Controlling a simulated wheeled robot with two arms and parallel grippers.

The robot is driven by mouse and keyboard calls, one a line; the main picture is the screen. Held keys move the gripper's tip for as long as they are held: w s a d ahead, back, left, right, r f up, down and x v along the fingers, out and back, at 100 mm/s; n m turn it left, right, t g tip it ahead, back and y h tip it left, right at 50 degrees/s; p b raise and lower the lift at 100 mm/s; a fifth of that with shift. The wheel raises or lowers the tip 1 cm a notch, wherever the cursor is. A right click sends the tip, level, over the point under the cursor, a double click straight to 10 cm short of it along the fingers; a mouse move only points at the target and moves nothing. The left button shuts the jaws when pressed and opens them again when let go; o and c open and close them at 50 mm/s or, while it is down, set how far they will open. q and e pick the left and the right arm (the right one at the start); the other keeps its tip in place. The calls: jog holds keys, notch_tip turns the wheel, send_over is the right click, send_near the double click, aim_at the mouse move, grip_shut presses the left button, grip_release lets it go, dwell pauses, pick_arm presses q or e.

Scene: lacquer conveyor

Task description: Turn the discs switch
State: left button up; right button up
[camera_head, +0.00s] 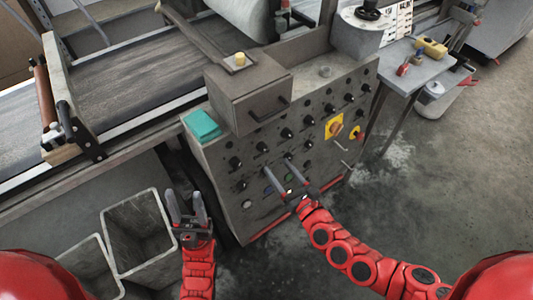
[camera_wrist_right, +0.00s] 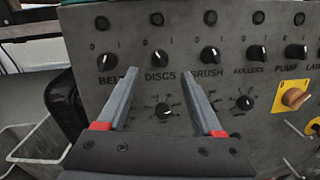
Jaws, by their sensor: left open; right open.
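The discs switch (camera_wrist_right: 160,58) is a round black knob with a pale pointer mark, above the label DISCS on a grey control panel (camera_wrist_right: 75,40). Marks 0 and 1 stand above it; its exact setting is too small to tell. In the head view the knob (camera_head: 262,147) sits in a slanting row of black knobs. My right gripper (camera_head: 277,167) is open in front of the panel, just below this row. In the right wrist view its fingertips (camera_wrist_right: 160,72) flank the DISCS label, with nothing between them. My left gripper (camera_head: 187,208) is open and empty, left of the panel.
The belt (camera_wrist_right: 107,62) and brush (camera_wrist_right: 210,55) knobs flank the discs knob closely. A yellow-backed switch (camera_head: 335,127) is farther right. A grey box (camera_head: 235,105) and teal block (camera_head: 202,125) sit atop the cabinet. Open bins (camera_head: 108,225) stand below left.

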aim_at(266, 151)
jog(key=x, duration=0.7)
jog(key=shift+w+a, duration=0.1)
jog(key=shift+a, duration=0.05)
grip_shut()
